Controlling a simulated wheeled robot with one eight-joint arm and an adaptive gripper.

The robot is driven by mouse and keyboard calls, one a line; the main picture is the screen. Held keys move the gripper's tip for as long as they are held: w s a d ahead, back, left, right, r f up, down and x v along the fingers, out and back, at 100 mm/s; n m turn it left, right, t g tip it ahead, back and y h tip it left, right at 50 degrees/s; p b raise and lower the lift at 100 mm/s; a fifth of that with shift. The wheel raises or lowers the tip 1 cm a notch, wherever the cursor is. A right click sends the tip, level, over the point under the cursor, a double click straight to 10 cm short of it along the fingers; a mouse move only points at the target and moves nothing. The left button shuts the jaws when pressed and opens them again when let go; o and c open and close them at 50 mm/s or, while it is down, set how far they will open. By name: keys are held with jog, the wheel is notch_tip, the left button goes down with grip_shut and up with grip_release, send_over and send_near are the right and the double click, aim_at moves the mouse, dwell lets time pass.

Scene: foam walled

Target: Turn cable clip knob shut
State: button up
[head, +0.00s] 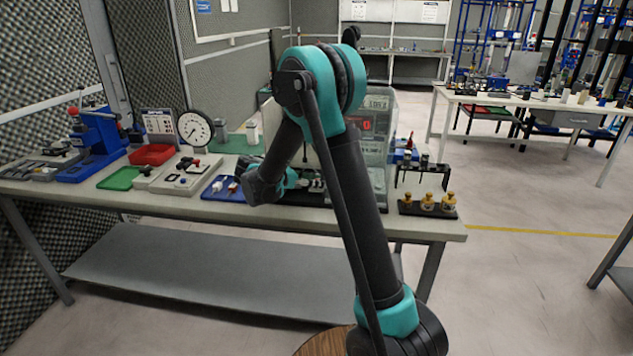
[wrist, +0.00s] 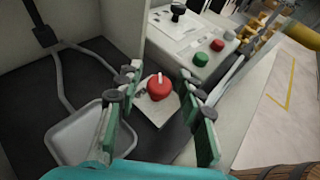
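In the wrist view a red round knob (wrist: 160,86) with a white bar on top sits on a pale plate (wrist: 150,108); it looks like the cable clip knob. My gripper (wrist: 163,97) is open, with one green-padded finger to the left and one to the right of the knob in the picture. Gaps show on both sides, and I cannot tell how far beyond the fingertips the knob is. In the head view my arm reaches to the bench (head: 240,213), and the arm hides the fingers and the red knob.
A control box with red and green buttons (wrist: 203,58) stands behind the knob. Pale panels flank the dark floor, where a cable (wrist: 62,85) and a grey tray (wrist: 85,137) lie.

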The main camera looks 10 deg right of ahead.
jog(key=shift+a, duration=0.1)
jog(key=v, duration=1.2)
